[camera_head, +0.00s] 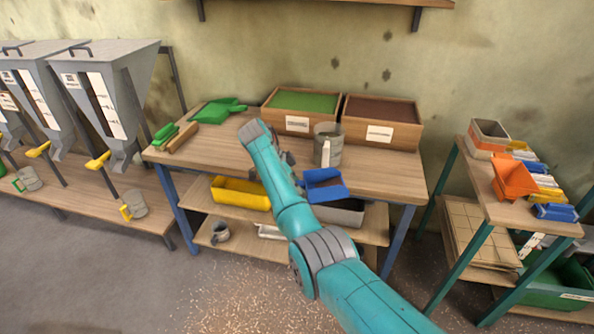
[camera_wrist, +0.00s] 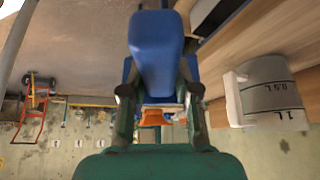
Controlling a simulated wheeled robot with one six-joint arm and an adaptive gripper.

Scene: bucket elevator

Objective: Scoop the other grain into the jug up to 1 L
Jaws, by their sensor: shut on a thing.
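My gripper (camera_wrist: 160,94) is shut on the blue scoop (camera_wrist: 155,48). In the head view the scoop (camera_head: 324,186) is held in front of the bench's front edge. I cannot tell if anything lies in it. The grey jug (camera_head: 328,147) with a pale handle stands on the bench, behind the scoop. It also shows in the wrist view (camera_wrist: 268,92), upside down, with 0.5 L and 1 L marks; its fill is not visible. Behind it stand a wooden box of green grain (camera_head: 297,122) and a wooden box of dark brown grain (camera_head: 379,133), both labelled.
A green scoop (camera_head: 218,110) and a green-and-wood brush (camera_head: 168,137) lie on the bench's left. A yellow bin (camera_head: 240,193) sits on the shelf below. Hoppers (camera_head: 105,90) stand at left. Spilled grain dots the floor.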

